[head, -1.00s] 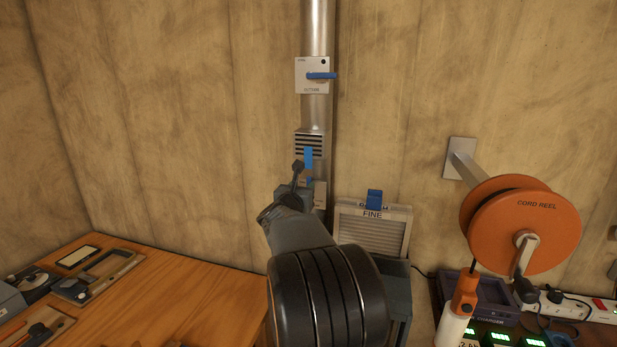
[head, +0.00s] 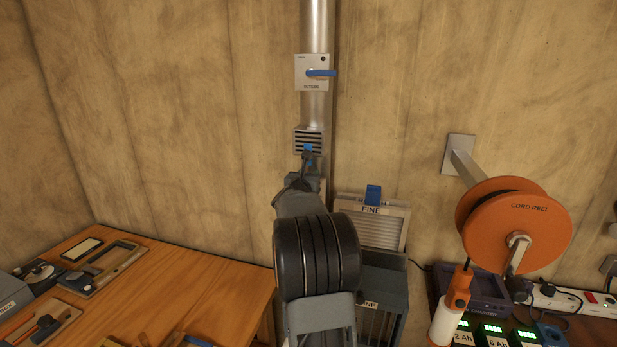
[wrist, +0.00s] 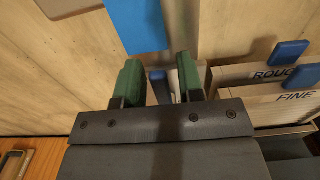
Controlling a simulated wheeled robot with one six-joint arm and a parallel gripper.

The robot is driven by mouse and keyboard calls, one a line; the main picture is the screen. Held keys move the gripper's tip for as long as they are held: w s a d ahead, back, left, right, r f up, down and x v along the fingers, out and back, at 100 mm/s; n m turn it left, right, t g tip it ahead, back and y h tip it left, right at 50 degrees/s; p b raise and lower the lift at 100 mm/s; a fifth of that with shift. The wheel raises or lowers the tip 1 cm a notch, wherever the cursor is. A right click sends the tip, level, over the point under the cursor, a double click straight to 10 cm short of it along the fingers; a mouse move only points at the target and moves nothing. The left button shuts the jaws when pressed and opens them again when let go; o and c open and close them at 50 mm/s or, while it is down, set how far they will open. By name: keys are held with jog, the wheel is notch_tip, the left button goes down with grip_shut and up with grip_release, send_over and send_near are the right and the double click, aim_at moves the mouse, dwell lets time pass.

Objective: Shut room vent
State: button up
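The room vent (head: 309,136) is a louvred metal grille on the vertical duct, in the middle of the head view. A blue handle (head: 308,147) shows at its lower edge, mostly hidden behind my gripper (head: 307,158). My gripper (wrist: 160,84) has green-padded fingers that stand apart. A smaller blue part (wrist: 159,84) shows in the gap, seemingly farther back; I cannot tell whether anything touches the pads.
Higher on the duct (head: 318,25) is a plate (head: 312,84) with a horizontal blue lever (head: 321,73). Filter panels with blue tabs (head: 373,195) stand just right of my arm. An orange cord reel (head: 512,232) juts out farther right. A wooden bench (head: 190,285) lies at lower left.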

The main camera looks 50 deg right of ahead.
grip_shut()
